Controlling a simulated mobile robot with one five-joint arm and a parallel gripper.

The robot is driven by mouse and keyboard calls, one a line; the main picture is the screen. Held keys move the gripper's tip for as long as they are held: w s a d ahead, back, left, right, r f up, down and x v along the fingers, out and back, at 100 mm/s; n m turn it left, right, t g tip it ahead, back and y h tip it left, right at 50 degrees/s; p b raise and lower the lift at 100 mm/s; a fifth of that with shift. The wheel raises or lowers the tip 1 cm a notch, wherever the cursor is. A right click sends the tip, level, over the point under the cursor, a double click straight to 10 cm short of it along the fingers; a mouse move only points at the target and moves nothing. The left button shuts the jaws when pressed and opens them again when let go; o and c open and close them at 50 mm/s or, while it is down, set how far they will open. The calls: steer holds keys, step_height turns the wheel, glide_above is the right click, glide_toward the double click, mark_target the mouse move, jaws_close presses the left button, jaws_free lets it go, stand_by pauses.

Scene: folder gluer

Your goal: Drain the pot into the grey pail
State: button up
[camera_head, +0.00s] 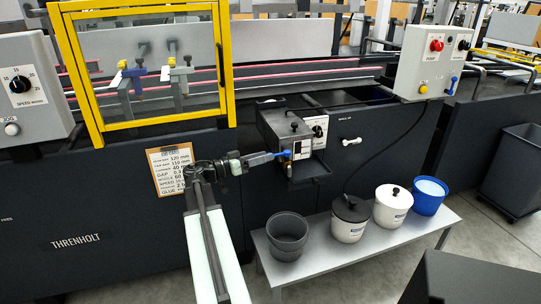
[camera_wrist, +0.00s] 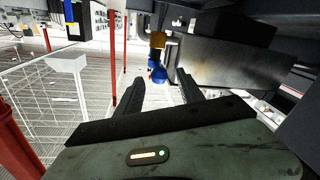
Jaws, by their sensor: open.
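The glue pot (camera_head: 283,128) is a grey metal box with a lid and black knob, mounted on the dark machine front. A blue drain handle (camera_head: 284,154) is at its lower left; in the wrist view the blue handle (camera_wrist: 157,73) hangs under a brass fitting (camera_wrist: 157,40). My gripper (camera_head: 263,159) is left of the handle, its jaws pointing at it. In the wrist view my gripper (camera_wrist: 157,90) is open, with the handle showing between and beyond the fingers; contact cannot be told. The grey pail (camera_head: 287,232) stands upright on the bench below the pot; it looks empty.
The low metal bench (camera_head: 325,262) also holds a white pail with a dark lid (camera_head: 349,226), another white pail (camera_head: 391,211) and a blue pail (camera_head: 429,197) with pale contents. A yellow-framed guard (camera_head: 146,70) is at upper left. A setup card (camera_head: 170,168) hangs behind my arm.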

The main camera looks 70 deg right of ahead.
mark_target(278, 155)
steer(key=shift+x, duration=1.45)
jaws_close()
steer(key=shift+w+d, duration=0.1)
